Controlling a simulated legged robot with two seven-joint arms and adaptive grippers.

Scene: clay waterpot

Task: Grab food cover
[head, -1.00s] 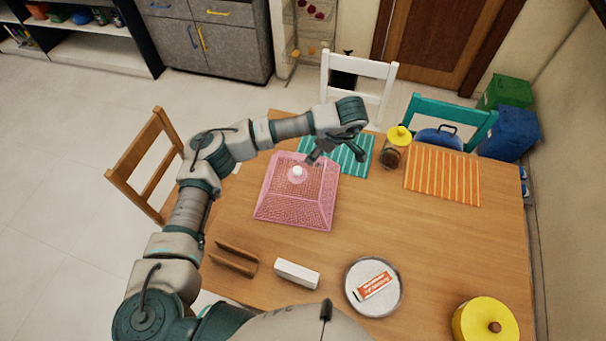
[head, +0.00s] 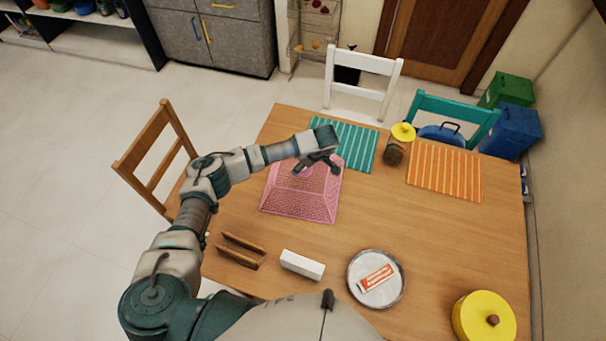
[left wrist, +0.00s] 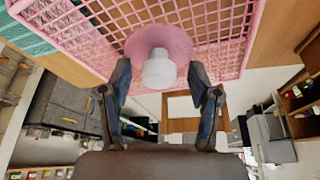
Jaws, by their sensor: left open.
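The pink mesh food cover (head: 300,196) sits on the wooden table, overlapping the edge of the teal striped mat. Its top is hidden by my left arm in the head view. In the left wrist view the pink mesh (left wrist: 225,25) fills the top, and its white knob (left wrist: 158,70) on a pink round base stands between the fingers. My left gripper (head: 318,166) is over the top of the cover. In the left wrist view the left gripper (left wrist: 160,78) is open, one finger on each side of the knob, with gaps to it. My right gripper is not in view.
On the table are a teal striped mat (head: 357,146), an orange striped mat (head: 445,171), a yellow-lidded jar (head: 397,146), a wooden holder (head: 241,250), a white block (head: 302,264), a round plate (head: 393,295) and a yellow pot (head: 484,316). Chairs stand around it. The table's right-centre is clear.

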